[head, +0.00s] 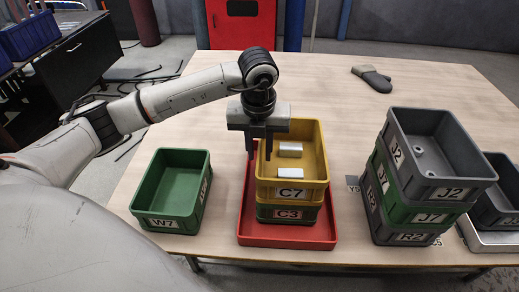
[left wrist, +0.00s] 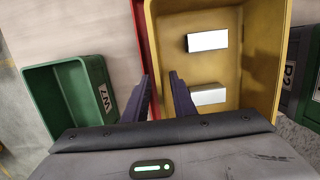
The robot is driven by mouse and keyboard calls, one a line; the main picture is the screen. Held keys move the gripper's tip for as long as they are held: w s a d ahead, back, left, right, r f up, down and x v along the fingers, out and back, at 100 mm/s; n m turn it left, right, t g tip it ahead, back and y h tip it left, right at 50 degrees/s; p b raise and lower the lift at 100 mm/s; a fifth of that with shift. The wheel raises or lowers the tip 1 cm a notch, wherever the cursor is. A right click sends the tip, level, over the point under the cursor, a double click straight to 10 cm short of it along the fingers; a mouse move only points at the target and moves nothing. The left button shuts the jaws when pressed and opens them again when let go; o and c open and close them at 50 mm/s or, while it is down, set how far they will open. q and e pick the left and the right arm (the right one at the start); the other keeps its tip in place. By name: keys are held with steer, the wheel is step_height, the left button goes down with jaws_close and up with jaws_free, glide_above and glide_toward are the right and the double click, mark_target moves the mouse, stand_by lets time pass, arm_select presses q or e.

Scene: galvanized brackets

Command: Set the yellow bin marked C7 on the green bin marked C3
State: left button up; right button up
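The yellow bin marked C7 (head: 291,193) sits upright on the green bin marked C3 (head: 289,213), and the two look aligned. Two light metal pieces lie inside the yellow bin, which also shows in the left wrist view (left wrist: 240,85). The green C3 bin is mostly hidden beneath it. My left gripper (head: 259,150) is at the yellow bin's left wall, one finger outside and one inside. In the left wrist view its fingers (left wrist: 160,88) stand apart with space around the wall, so it is open. My right gripper is not in view.
The C3 bin stands in a red tray (head: 246,229). An empty green bin W7 (head: 172,222) is to the left. A stack of J2 (head: 448,193), J7 and R2 bins stands close on the right. A grey oven mitt (head: 374,78) lies at the back; the table's back middle is clear.

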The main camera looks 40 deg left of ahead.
arm_select(q)
step_height(320, 180, up, 13)
steer(key=s+d, duration=0.1)
steer(key=shift+s+p, duration=0.25)
steer(key=shift+p, duration=0.05)
stand_by(0.7)
